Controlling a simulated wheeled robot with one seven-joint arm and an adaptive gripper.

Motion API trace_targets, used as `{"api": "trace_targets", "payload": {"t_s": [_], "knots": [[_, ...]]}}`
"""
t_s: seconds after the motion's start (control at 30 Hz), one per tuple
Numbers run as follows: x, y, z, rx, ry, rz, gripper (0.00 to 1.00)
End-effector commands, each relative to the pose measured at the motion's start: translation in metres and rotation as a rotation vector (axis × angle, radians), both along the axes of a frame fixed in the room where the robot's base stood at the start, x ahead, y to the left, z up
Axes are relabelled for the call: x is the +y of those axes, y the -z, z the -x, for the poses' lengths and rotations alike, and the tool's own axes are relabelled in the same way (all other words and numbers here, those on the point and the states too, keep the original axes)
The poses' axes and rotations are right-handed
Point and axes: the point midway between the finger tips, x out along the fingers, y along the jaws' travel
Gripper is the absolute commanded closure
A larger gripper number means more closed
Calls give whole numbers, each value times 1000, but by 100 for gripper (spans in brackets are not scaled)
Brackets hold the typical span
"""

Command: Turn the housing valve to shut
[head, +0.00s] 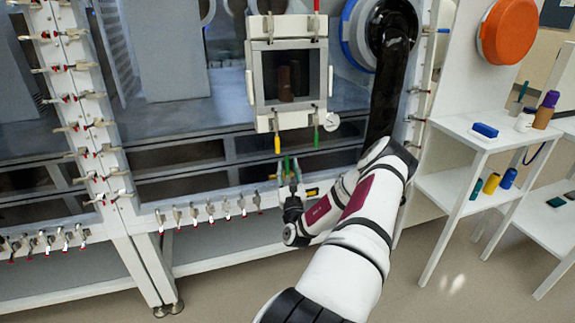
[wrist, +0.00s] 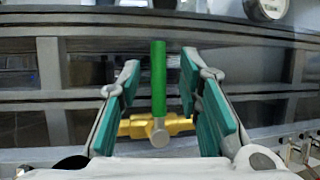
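A valve with a green lever (wrist: 159,78) and a brass body (wrist: 178,125) is straight ahead in the wrist view. The lever stands upright, across the sideways brass body. A round grey hub (wrist: 159,133) sits at its foot. My gripper (wrist: 160,88) is open, with one teal-padded finger on each side of the lever and visible gaps to both. In the head view my gripper (head: 288,178) is at the front rail below the small window box (head: 291,75). The green lever (head: 287,164) shows between its fingers; the brass body is mostly hidden there.
Above hang a yellow-handled valve (head: 277,143), a green-handled one (head: 316,136) and a round gauge (head: 332,121). A row of small clamps (head: 210,209) lines the rail to the left. A white shelf (head: 460,132) with bottles stands at right.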

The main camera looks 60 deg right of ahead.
Motion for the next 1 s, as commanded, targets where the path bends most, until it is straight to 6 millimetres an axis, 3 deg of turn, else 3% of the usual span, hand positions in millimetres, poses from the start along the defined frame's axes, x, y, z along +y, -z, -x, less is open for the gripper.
{"api": "trace_targets", "payload": {"t_s": [0.3,0.5,1.0], "knots": [[51,26,32,1,0,-4,68],[71,35,45,1,1,-2,68],[77,38,49,0,1,0,68]]}}
